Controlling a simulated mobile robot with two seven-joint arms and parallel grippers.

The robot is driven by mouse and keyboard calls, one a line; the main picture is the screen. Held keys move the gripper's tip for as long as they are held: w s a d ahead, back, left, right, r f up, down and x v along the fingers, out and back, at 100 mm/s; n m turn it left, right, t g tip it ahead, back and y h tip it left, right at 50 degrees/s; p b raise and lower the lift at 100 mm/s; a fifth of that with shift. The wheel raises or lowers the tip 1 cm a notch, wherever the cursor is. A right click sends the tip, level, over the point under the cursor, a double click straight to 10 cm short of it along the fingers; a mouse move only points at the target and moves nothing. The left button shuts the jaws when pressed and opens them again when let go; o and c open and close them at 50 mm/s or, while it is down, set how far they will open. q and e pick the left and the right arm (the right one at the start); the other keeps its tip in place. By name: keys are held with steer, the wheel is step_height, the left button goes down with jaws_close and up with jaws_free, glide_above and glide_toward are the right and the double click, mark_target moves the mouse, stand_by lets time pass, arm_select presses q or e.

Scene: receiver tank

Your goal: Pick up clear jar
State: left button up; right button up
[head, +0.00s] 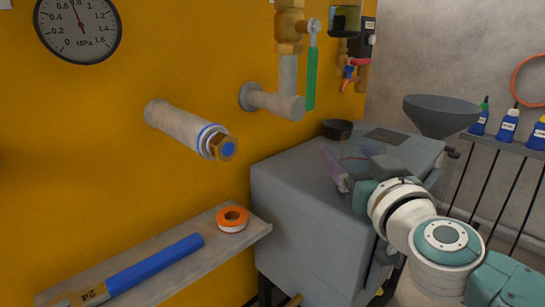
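A faint see-through shape, which looks like the clear jar (363,147), shows on top of the grey cabinet (300,200) with a thin reddish line around it. Its outline is hard to make out, and my gripper partly hides it. My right arm comes in from the right. Its gripper (343,166) is over the cabinet top, close beside this shape, with a pale purple finger at its left. I cannot tell whether it touches the jar or how far its fingers are apart. My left gripper is not in view.
A dark bowl (338,129) and a grey funnel (441,115) are near the cabinet top. Pipes (185,126) stick out from the yellow tank. A shelf (165,264) holds a tape roll (232,219) and a blue tube (155,265). Blue bottles (508,126) stand at right.

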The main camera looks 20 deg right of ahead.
step_height(320, 180, up, 28)
steer(key=p, duration=2.8)
steer(key=s+a+r+p, duration=0.3)
steer(key=r+p, duration=0.8)
steer(key=r, duration=0.3)
steer(key=s+a+r+p, duration=0.2)
steer(key=a+r+p, duration=0.2)
steer(key=r+p, duration=0.9)
steer(key=s+a+r+p, duration=0.3)
steer(key=r+p, duration=0.7)
steer(key=r, duration=0.4)
steer(key=s+r+m+h+p, duration=0.1)
steer(key=s+r+p, duration=0.2)
steer(key=r+p, duration=0.7)
steer(key=s+a+r+m+g+h+p, duration=0.1)
steer(key=s+r+h+p, duration=0.1)
steer(key=r+p, duration=0.8)
steer(key=s+r+m+h+p, duration=0.1)
steer(key=s+r+p, duration=0.3)
steer(key=r+p, duration=0.6)
step_height(320, 180, up, 6)
steer(key=shift+s+a+f+g, duration=0.1)
steer(key=shift+s+a+g, duration=0.1)
steer(key=shift+g, duration=0.1)
steer(key=shift+f, duration=0.1)
